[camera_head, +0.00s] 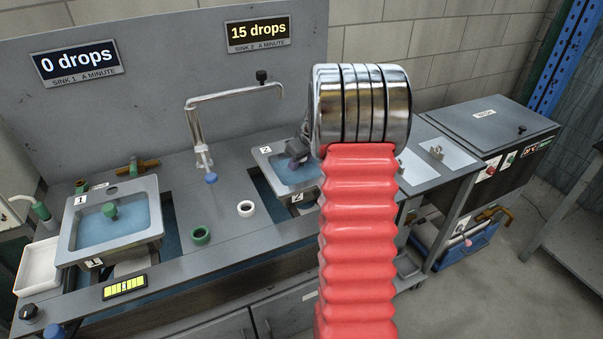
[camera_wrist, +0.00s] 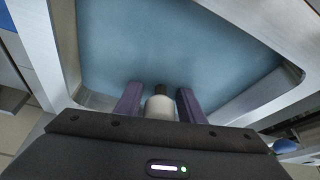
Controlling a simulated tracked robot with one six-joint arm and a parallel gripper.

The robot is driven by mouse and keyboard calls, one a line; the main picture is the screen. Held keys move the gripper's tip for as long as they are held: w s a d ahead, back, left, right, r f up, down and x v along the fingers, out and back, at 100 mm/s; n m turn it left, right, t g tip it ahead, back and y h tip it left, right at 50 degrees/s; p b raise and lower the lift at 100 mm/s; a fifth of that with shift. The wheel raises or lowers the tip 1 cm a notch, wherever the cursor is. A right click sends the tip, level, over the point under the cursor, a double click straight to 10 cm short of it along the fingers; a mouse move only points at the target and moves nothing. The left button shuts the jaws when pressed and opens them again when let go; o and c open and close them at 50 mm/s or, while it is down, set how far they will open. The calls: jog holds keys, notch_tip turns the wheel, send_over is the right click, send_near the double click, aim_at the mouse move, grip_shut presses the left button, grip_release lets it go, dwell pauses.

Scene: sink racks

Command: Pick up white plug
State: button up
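The white plug (camera_wrist: 159,107) shows in the wrist view, over the blue water of a sink basin, with a dark part (camera_wrist: 160,89) at its far end. My gripper (camera_wrist: 160,98) has its two purple fingers on either side of the plug, with what looks like a narrow gap at each side. In the head view my gripper (camera_head: 297,150) is low over the basin of sink 2 (camera_head: 262,151), beside my arm, which hides part of that basin. The plug cannot be made out in the head view.
Sink 1 (camera_head: 155,232) holds a green plug (camera_head: 111,210). A green ring (camera_head: 201,235) and a white ring (camera_head: 246,208) lie on the counter between the sinks. A tall bent faucet (camera_head: 193,118) stands behind them. Sink 2's sign (camera_head: 258,32) reads 15 drops.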

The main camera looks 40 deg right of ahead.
jog(key=c, duration=0.7)
jog(key=shift+r, duration=0.15)
notch_tip(320, 180, up, 10)
jog(key=shift+f, duration=0.1)
dwell(0.7)
